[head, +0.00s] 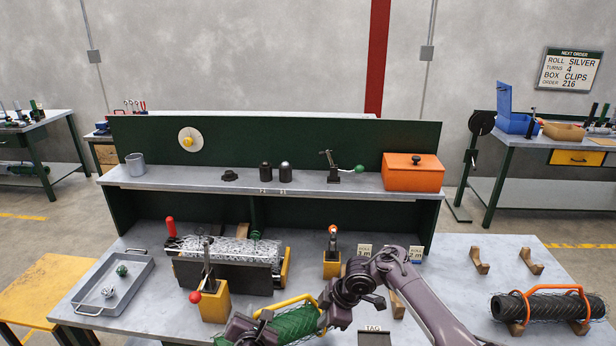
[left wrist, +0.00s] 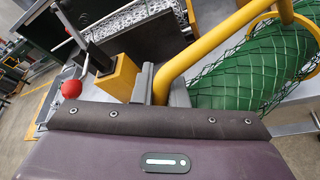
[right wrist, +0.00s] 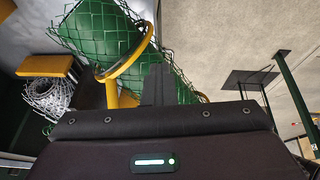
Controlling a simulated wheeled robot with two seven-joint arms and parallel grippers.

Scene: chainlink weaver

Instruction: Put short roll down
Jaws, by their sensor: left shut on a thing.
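A green mesh roll (head: 294,322) with a yellow carrying handle (head: 287,303) is at the front middle of the head view, between my two arms. My left gripper (left wrist: 162,85) is shut on the handle's yellow bar, and the green mesh (left wrist: 235,75) lies just to its right in the left wrist view. My right gripper (right wrist: 156,80) looks shut, its fingers together close to the roll's yellow end ring (right wrist: 128,55); I see nothing between them. The roll's underside is hidden, so I cannot tell whether it touches the table.
A black mesh roll (head: 552,307) with an orange handle rests on wooden cradles at the right; empty cradles (head: 531,261) stand behind it. The weaving fixture (head: 225,270) with red-knobbed levers and a metal tray (head: 136,285) are at left. Bare tabletop (head: 450,255) lies right of centre.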

